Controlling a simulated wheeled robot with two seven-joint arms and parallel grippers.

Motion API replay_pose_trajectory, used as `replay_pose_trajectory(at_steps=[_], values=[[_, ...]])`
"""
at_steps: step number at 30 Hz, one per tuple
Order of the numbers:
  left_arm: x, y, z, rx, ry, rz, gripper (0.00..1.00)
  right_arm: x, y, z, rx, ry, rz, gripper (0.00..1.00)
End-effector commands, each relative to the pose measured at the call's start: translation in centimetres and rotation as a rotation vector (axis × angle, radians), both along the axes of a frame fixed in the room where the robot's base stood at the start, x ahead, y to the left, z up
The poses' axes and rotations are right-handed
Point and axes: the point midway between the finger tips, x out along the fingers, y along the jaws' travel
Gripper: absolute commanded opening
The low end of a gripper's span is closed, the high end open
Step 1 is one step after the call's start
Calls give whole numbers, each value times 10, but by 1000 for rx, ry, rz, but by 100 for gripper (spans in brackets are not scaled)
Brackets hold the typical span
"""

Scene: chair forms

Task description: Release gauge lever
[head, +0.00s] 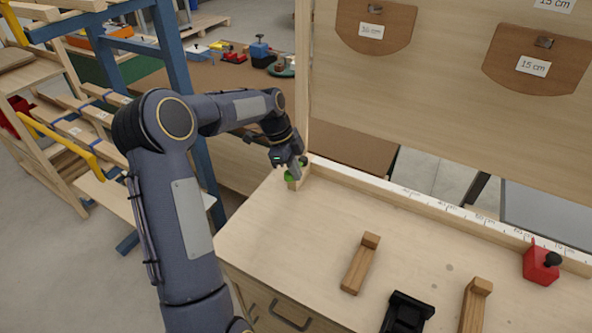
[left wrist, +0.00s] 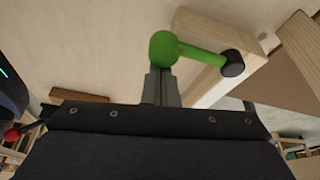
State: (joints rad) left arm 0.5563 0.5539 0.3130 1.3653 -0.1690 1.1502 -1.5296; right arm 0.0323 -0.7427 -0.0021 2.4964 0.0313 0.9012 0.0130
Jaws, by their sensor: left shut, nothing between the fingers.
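The gauge lever (left wrist: 203,55) is green with a round knob and a dark pivot, mounted on a pale wooden block (left wrist: 192,27). In the head view the green lever (head: 289,177) shows at the bench's far left corner, partly hidden by my gripper. My left gripper (head: 295,172) is at the lever. In the left wrist view its shut fingers (left wrist: 161,75) are right at the green knob, with nothing held between them. I cannot tell whether they touch the knob. My right gripper is not in view.
A ruler rail (head: 420,201) runs along the bench's back edge. A red stop block (head: 541,264) sits at its right. Wooden L-shaped pieces (head: 361,264) and a black fixture (head: 407,313) stand on the bench.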

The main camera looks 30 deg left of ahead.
Motion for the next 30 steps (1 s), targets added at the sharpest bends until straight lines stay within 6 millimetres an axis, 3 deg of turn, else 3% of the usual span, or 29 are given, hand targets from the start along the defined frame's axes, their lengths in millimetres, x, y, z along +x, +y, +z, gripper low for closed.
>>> replay_pose_trajectory(at_steps=[7,13,21,30], values=[[2,-6,0,3,0,0,0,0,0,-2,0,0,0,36],[9,-41,1,2,-2,-1,0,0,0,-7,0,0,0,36],[4,-15,64,3,-4,6,0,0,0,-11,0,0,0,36],[1,-5,95,0,-1,3,0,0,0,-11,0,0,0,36]])
